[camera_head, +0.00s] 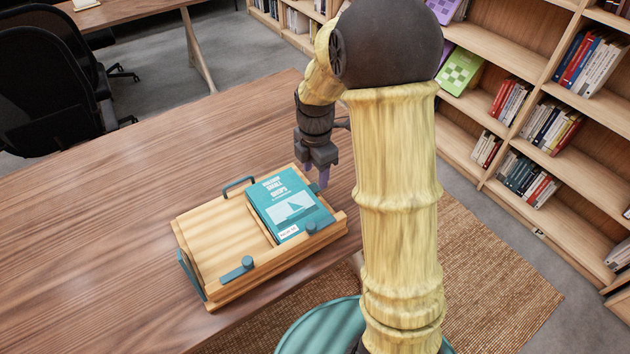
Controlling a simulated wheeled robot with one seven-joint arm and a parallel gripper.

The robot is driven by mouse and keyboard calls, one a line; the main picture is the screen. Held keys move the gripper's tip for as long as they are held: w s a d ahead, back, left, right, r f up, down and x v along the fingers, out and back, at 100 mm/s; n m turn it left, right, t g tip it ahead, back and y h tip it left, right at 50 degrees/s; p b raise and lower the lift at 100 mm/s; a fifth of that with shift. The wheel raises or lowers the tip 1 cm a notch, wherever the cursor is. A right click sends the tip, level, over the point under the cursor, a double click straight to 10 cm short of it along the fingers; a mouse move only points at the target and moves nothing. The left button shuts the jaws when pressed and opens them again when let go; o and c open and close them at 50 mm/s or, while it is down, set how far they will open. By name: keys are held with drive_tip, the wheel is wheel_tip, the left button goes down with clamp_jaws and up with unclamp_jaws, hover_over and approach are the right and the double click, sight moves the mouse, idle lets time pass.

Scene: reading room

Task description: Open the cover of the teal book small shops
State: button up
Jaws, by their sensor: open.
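The teal book (278,190) lies face up, its cover closed, on the right half of a wooden book cradle (212,245) on the table. White lettering including "SMALL SHOPS" and a pale picture show on its cover, with a white label near the lower edge. My gripper (317,180) points down just right of the book's upper right side, close to its edge. It is open, with nothing seen between its fingers. From this angle I cannot tell whether a finger touches the book.
The wooden table (110,240) is clear to the left. Bookshelves (560,130) stand at right, and a black chair (55,85) at far left.

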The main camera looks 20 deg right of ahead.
sight(316, 186)
drive_tip(key=shift+f, duration=1.75)
drive_tip(key=shift+c, duration=0.4)
clamp_jaws()
drive_tip(key=shift+w, duration=0.1)
